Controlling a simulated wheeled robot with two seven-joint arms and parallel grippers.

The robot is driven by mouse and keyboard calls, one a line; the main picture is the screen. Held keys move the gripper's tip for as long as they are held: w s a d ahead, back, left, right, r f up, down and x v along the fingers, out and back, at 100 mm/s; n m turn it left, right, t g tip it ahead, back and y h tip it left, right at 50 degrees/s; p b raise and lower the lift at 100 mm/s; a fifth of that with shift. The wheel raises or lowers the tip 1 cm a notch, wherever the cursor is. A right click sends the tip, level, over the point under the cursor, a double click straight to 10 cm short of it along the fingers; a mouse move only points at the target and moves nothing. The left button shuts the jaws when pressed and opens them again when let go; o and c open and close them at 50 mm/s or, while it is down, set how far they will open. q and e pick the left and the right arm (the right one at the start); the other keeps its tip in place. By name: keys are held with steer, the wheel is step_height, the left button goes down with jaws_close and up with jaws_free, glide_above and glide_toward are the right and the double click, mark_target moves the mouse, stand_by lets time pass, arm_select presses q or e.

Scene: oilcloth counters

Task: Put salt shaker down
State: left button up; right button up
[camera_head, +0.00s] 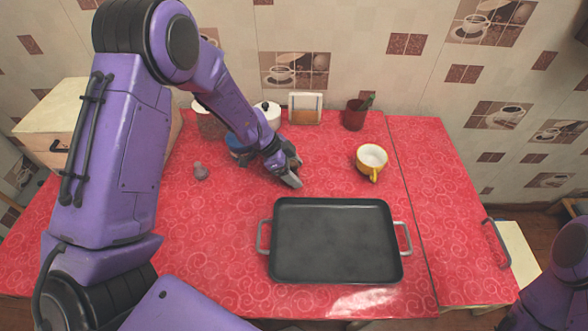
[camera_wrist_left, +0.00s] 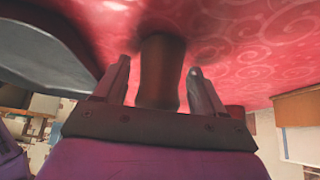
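My left gripper (camera_head: 291,176) is low over the red counter, behind the black tray's upper left corner. In the left wrist view, a dark brown upright object, likely the salt shaker (camera_wrist_left: 162,72), stands between the fingers of my left gripper (camera_wrist_left: 160,70). Narrow gaps show on both sides of it, so the fingers look open around it. Its far end is at or very near the red cloth; contact is hard to tell. In the head view the gripper hides it. My right gripper is not in view.
A black tray (camera_head: 335,240) with side handles lies in front. A yellow cup (camera_head: 371,161) stands to the right. Jars, a white lidded pot (camera_head: 268,113) and a dark red pot (camera_head: 355,115) line the wall. The counter's right part is clear.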

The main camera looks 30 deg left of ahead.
arm_select(q)
steer(key=shift+r, duration=0.1)
steer(key=v, duration=1.2)
steer(key=shift+r, duration=0.1)
